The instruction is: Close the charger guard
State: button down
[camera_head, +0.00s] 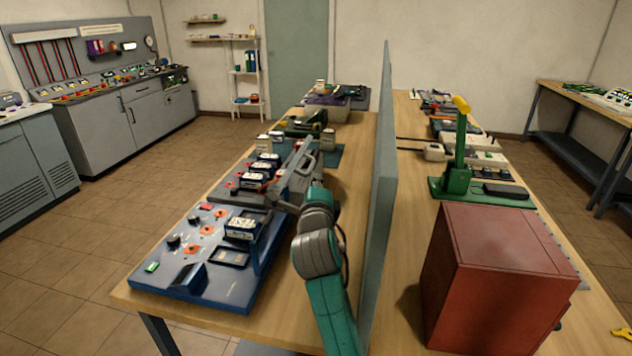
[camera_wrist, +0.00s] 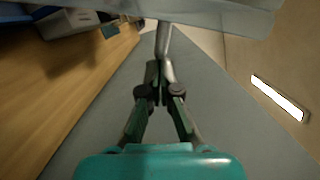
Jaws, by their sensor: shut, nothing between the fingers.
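A grey, tilted panel with a slotted handle (camera_head: 304,162), which looks like the charger guard, stands raised over the devices on the left bench, beside the upright divider. In the wrist view, a grey bar (camera_wrist: 200,14) crosses the top and a metal rod (camera_wrist: 165,42) runs from it toward my fingers. My gripper (camera_wrist: 156,76) is shut and empty, with its fingertips close beside the rod. I cannot tell whether they touch it. In the head view my arm reaches up to the panel, and its wrist hides part of that area.
A tall grey-blue divider (camera_head: 384,190) stands close to the right of my arm. A blue device board (camera_head: 205,258) lies to the left. Beyond the divider are a red box (camera_head: 497,280) and a green stand (camera_head: 458,160). The floor at left is clear.

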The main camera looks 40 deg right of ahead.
jog(key=shift+w+a+r+n, duration=0.25)
jog(key=shift+w+r+n, duration=0.1)
jog(key=shift+r+n, duration=0.05)
jog(key=w+a+r+n, duration=0.2)
jog(key=w+n, duration=0.1)
jog(key=w+a+r+n, duration=0.1)
jog(key=w+a, duration=0.1)
jog(key=shift+w+r+g+y, duration=0.1)
jog(key=shift+r+g+y, duration=0.25)
jog(key=shift+g+y, duration=0.05)
jog(key=w+a+f+n+g, duration=0.3)
jog(key=w+a+n, duration=0.75)
jog(key=w, duration=0.25)
jog(key=w+a+f+n+g, duration=0.1)
jog(key=w+a+f+n, duration=0.1)
jog(key=f, duration=0.3)
jog(key=w+a+f+n+h, duration=0.1)
jog(key=w+a+f+n, duration=0.1)
jog(key=w+f+n, duration=0.1)
jog(key=shift+w+f+g+h, duration=0.3)
jog(key=shift+f+g, duration=0.1)
jog(key=shift+f, duration=0.5)
jog(key=shift+f, duration=0.1)
jog(key=shift+s+a, duration=0.1)
jog(key=shift+a, duration=0.05)
